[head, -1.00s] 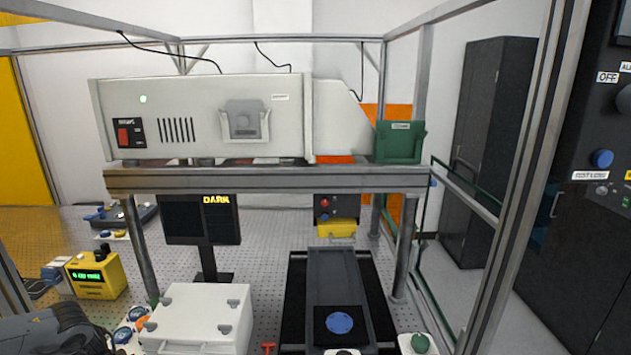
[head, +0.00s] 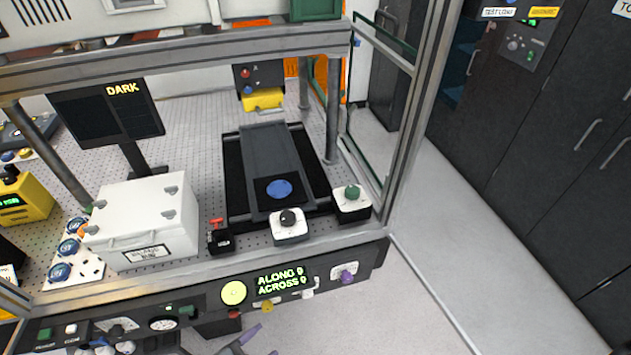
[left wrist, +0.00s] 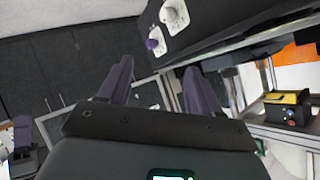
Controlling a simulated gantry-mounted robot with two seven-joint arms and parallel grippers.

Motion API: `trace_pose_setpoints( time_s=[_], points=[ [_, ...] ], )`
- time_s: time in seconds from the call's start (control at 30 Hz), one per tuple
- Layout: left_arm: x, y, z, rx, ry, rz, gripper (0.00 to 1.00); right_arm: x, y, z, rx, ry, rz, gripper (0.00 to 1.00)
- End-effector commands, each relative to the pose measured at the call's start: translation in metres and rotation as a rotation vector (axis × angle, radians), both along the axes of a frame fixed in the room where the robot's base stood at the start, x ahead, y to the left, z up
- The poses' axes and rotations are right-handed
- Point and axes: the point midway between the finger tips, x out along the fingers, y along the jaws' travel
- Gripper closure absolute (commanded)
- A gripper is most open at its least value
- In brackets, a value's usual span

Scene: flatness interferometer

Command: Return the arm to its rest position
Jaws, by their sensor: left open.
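In the head view my left gripper (head: 258,341) shows only in part at the bottom edge, below the bench's front control panel (head: 205,313). In the left wrist view its two purple-grey fingers (left wrist: 157,88) stand wide apart with nothing between them, so it is open and empty. The dark underside and front of the panel lie just beyond the fingers there. Most of my left arm is cut off by the head frame.
The panel carries knobs and a display (head: 281,281). Above it are a white case (head: 143,212), a black slide with a blue disc (head: 279,189) and a green button box (head: 351,202). A metal frame post (head: 421,125) stands right. Open floor (head: 480,290) lies beyond it.

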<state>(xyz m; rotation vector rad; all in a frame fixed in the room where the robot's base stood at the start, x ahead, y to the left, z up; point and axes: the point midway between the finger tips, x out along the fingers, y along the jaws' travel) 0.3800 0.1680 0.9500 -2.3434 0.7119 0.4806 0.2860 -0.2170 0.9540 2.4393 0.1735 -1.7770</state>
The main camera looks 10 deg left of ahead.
Motion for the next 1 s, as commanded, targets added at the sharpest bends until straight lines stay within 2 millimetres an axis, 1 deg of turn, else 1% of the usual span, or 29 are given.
trace_pose_setpoints(
  time_s=[0.03,0.13,0.2,0.27,0.43,0.57,0.6,0.67,0.77,0.8,0.87,0.97,1.0],
  points=[
    [0.002,-0.001,0.011,-0.049,0.060,0.106,0.36,0.000,0.000,0.000,0.000,-0.001,0.000,0.57],
    [-0.005,0.008,0.021,-0.109,0.202,0.279,0.36,0.000,0.000,0.000,0.000,-0.001,0.000,0.57],
    [-0.014,0.015,0.024,-0.135,0.300,0.375,0.36,0.000,0.000,0.000,-0.001,-0.001,0.001,0.57],
    [-0.025,0.022,0.025,-0.144,0.382,0.443,0.36,0.000,-0.001,0.000,-0.003,-0.001,0.002,0.57],
    [-0.061,0.042,0.019,-0.130,0.604,0.600,0.36,0.000,-0.002,0.000,-0.009,-0.001,0.005,0.57],
    [-0.095,0.050,0.004,-0.103,0.793,0.712,0.36,0.000,-0.003,0.000,-0.011,-0.002,0.007,0.57],
    [-0.095,0.051,0.024,-0.113,0.796,0.726,0.36,0.000,-0.003,0.018,-0.011,0.001,0.007,0.57],
    [-0.094,0.050,0.041,-0.113,0.792,0.722,0.36,0.000,-0.003,0.033,-0.012,0.007,0.007,0.57],
    [-0.094,0.050,0.065,-0.112,0.791,0.720,0.36,0.001,-0.003,0.061,-0.010,-0.003,0.007,0.57],
    [-0.094,0.050,0.076,-0.111,0.791,0.720,0.36,0.001,-0.002,0.073,-0.010,-0.004,0.007,0.57],
    [-0.094,0.050,0.094,-0.110,0.790,0.719,0.36,0.001,-0.002,0.091,-0.010,-0.005,0.007,0.57],
    [-0.094,0.050,0.127,-0.109,0.790,0.718,0.36,0.001,-0.002,0.124,-0.009,-0.004,0.006,0.57],
    [-0.094,0.050,0.141,-0.109,0.790,0.718,0.36,0.001,-0.002,0.138,-0.008,-0.003,0.006,0.57]
  ],
)
